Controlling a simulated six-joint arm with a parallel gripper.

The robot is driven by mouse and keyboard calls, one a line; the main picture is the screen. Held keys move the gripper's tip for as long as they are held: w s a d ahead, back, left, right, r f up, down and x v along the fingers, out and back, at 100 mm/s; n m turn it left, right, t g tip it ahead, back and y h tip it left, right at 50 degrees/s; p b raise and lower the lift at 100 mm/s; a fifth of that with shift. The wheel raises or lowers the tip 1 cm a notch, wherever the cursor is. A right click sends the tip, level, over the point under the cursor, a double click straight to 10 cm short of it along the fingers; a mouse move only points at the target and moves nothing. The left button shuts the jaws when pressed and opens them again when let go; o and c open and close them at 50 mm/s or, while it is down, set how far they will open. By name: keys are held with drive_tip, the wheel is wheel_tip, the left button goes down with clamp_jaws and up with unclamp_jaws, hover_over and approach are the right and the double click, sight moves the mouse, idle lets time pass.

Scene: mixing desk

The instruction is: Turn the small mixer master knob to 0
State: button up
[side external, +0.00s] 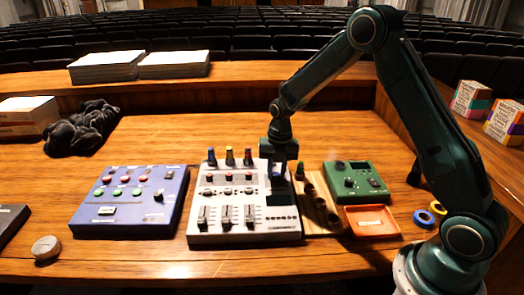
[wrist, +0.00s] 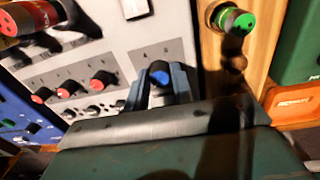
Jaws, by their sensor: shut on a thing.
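The small mixer is a white panel (side external: 207,238) in the middle of the desk, with sliders in front and small knobs behind. My gripper (side external: 277,186) points straight down over its right part. In the wrist view my gripper (wrist: 161,82) is shut on a blue-capped knob (wrist: 159,72), one finger on each side. This knob sits on a grey patch of the white panel (wrist: 112,42). Its pointer mark and scale are too blurred to read. In the side view the fingers hide the knob. Several red knobs (wrist: 101,81) lie left of it in the wrist view.
A wooden rack (side external: 311,187) stands close on the right, then a green box (side external: 372,182) and an orange tray (side external: 371,222). A blue panel box (side external: 125,215) is on the left.

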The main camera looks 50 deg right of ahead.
sight(278, 173)
drive_tip(key=shift+w+r+n, duration=0.1)
drive_tip(key=shift+n, duration=1.2)
drive_tip(key=o, duration=1)
drive_tip(key=r, duration=1.3)
drive_tip(key=shift+s+d+r, duration=0.25)
drive_tip(key=shift+r, duration=0.1)
